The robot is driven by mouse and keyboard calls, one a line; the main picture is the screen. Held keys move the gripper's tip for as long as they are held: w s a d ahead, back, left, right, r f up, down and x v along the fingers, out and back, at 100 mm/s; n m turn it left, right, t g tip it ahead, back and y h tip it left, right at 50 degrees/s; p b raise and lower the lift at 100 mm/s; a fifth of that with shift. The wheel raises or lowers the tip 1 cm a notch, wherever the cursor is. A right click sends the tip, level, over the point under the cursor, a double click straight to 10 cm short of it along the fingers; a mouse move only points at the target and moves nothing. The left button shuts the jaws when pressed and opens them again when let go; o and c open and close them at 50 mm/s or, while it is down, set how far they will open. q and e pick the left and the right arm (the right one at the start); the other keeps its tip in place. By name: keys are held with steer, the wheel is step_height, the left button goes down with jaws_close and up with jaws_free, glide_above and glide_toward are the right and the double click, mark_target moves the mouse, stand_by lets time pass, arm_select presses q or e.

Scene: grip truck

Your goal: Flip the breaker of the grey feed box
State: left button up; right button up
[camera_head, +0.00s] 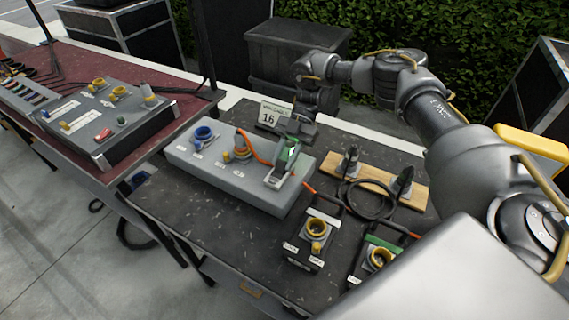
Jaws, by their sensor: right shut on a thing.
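The grey feed box (236,181) lies on the dark table, with a blue socket (203,138) at its left end and a yellow socket in the middle. Its breaker (281,171), a grey housing with a green part, stands at the right end. My right gripper (297,139) reaches down from behind to the breaker's upper end and is shut there. The jaws are small and partly hidden, so the exact lever position cannot be told. My left gripper is not in view.
An orange cable (258,153) runs from the yellow socket past the breaker. A card marked 16 (271,116) stands behind the feed box. A wooden board (376,181) with black connectors and small socket boxes (305,252) lie to the right. A dark panel (106,128) sits on the left table.

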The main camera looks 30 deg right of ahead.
stand_by(0.4)
steer(key=o, duration=1)
steer(key=shift+w+d+r+b, duration=0.2)
steer(key=shift+w+d+b, duration=0.15)
steer(key=shift+d+b, duration=0.25)
steer(key=shift+b+v, duration=0.3)
steer(key=shift+v, duration=0.6)
steer(key=shift+w+d+r, duration=0.1)
steer(key=shift+w+r, duration=0.1)
steer(key=shift+r, duration=0.15)
steer(key=shift+v, duration=0.9)
steer(key=shift+p+v, duration=2.6)
steer(key=shift+p, duration=1.7)
